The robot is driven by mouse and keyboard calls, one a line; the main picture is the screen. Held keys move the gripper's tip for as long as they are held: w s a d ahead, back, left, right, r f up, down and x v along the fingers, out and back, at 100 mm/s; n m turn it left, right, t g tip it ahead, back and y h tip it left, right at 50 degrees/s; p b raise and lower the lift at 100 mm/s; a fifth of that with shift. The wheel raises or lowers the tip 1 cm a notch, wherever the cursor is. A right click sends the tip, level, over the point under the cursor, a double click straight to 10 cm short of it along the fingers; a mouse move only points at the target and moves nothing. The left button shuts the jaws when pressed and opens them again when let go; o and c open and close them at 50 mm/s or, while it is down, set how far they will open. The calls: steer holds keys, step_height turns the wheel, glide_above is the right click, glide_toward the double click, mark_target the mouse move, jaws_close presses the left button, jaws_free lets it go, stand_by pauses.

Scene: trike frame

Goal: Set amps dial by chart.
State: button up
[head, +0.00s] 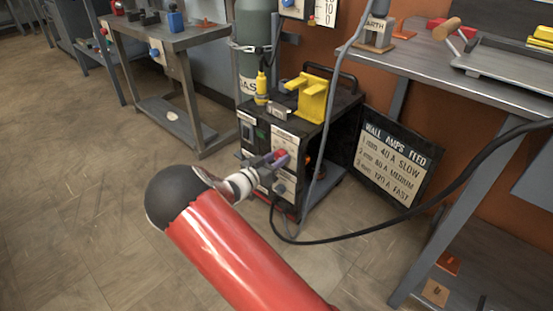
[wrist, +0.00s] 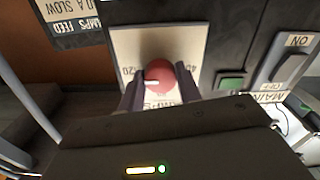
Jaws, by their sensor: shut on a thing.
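The amps dial is a round red knob (wrist: 160,76) on a pale plate on the front of the dark welding machine (head: 322,125). In the wrist view, which is turned over, its white pointer mark points left, towards the label that looks like 120. A 40 label is partly visible on the right. My gripper (wrist: 159,90) is shut on the knob, one finger on each side; it also shows in the head view (head: 274,163). The chart (head: 393,160) leans by the machine and reads 1 mm 40 A slow, 2 mm 80 A medium, 3 mm 120 A fast.
A main switch (wrist: 292,68) and a green indicator (wrist: 231,82) sit beside the dial plate. A gas cylinder (head: 255,45) stands behind the machine. A black cable (head: 410,218) runs across at the right. Metal benches stand left and right; the floor at left is clear.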

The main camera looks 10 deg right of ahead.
steer(key=o, duration=1)
steer(key=v, duration=0.7)
steer(key=shift+s+a+p, duration=0.25)
steer(key=shift+a+p, duration=0.05)
